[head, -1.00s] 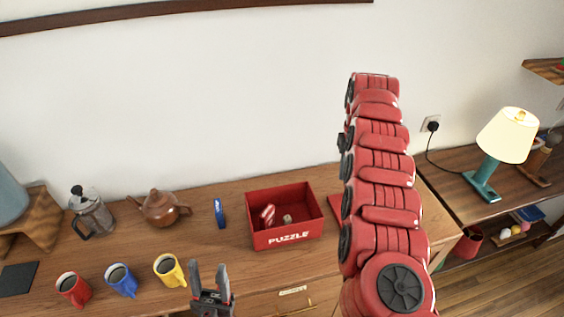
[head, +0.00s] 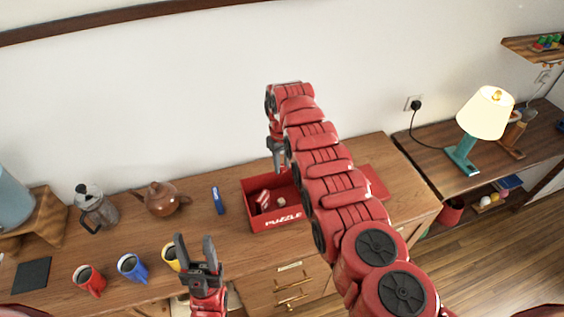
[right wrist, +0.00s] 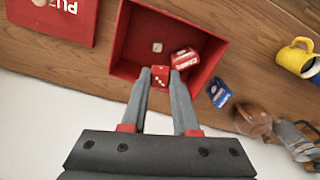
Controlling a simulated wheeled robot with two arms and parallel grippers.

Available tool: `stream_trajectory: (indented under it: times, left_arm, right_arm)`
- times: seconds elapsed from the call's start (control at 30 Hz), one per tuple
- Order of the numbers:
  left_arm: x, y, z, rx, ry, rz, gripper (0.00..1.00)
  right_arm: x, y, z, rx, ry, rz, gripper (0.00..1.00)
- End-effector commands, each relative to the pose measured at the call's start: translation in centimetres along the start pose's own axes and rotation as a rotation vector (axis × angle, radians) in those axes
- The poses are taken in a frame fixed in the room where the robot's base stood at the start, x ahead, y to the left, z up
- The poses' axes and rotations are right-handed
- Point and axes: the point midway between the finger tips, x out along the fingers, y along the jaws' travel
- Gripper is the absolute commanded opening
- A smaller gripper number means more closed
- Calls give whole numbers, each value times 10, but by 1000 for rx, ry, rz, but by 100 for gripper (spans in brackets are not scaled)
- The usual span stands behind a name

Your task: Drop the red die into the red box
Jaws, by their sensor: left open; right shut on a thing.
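The red box (head: 284,222), marked PUZZLE, stands open on the wooden sideboard. My right gripper (right wrist: 161,76) is shut on the red die (right wrist: 161,75), which shows white dots between the fingertips. In the right wrist view they are over the open box (right wrist: 134,40), near its wall. In the head view the right gripper (head: 277,165) is above the box's back part, and the die cannot be made out there. A pale die (right wrist: 157,47) and a red-and-white item (right wrist: 184,58) lie inside the box. My left gripper (head: 197,255) is open and empty in front of the sideboard.
A red lid (head: 374,184) lies right of the box. A blue item (head: 218,200), a brown teapot (head: 161,199), a coffee press (head: 95,207) and red (head: 89,280), blue (head: 132,267) and yellow (head: 171,257) mugs stand to the left. A lit lamp (head: 486,113) is at right.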

Motion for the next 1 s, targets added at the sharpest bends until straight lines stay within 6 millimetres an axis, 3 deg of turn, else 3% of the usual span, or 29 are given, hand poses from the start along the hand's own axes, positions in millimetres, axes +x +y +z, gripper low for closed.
stream_trajectory:
  times: [0.33, 0.7, 0.73, 0.9, 1.0]
  left_arm:
    - [-40, 2, 7, 0, 0, 0, 50]
    - [-45, 2, 8, 0, 0, 0, 50]
    - [-45, 2, 8, 0, 0, 0, 50]
    - [-45, 2, 8, 0, 0, 0, 50]
    - [-45, 2, 8, 0, 0, 0, 50]
  right_arm:
    - [47, 0, 0, -1, -1, 0, 0]
    - [52, 0, 0, -1, -1, 0, 0]
    - [52, 0, 0, -1, -1, 0, 30]
    - [52, 0, 0, -1, -1, 0, 61]
    - [52, 0, 0, 0, 0, 0, 63]
